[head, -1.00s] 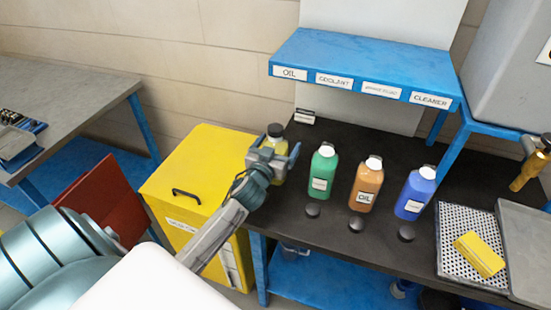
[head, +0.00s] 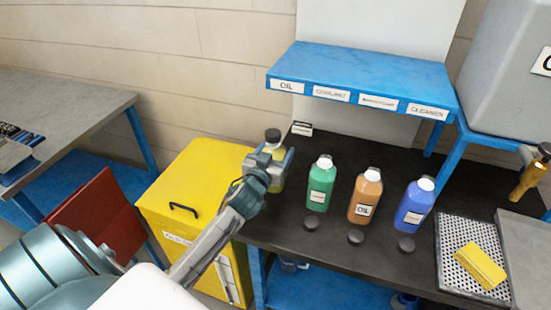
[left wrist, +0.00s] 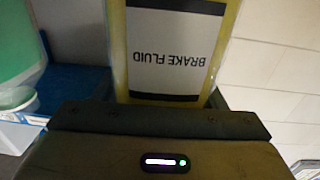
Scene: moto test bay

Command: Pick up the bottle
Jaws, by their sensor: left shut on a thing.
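A yellow bottle with a dark cap (head: 273,136) is at the left end of the dark bench in the head view. My left gripper (head: 272,168) is shut on it. In the left wrist view the bottle's label (left wrist: 172,50) reads BRAKE FLUID and appears upside down, close in front of the jaws (left wrist: 160,122). A green bottle (head: 320,185), an orange bottle marked OIL (head: 364,198) and a blue bottle (head: 414,204) stand upright to the right. I cannot tell whether the held bottle still touches the bench. My right gripper is not in view.
Three dark round caps, one here (head: 314,223), lie before the standing bottles. A blue labelled shelf (head: 360,75) overhangs the back. A perforated tray (head: 450,235) holding a yellow sponge (head: 480,265) is at right. A yellow cabinet (head: 185,185) stands left of the bench.

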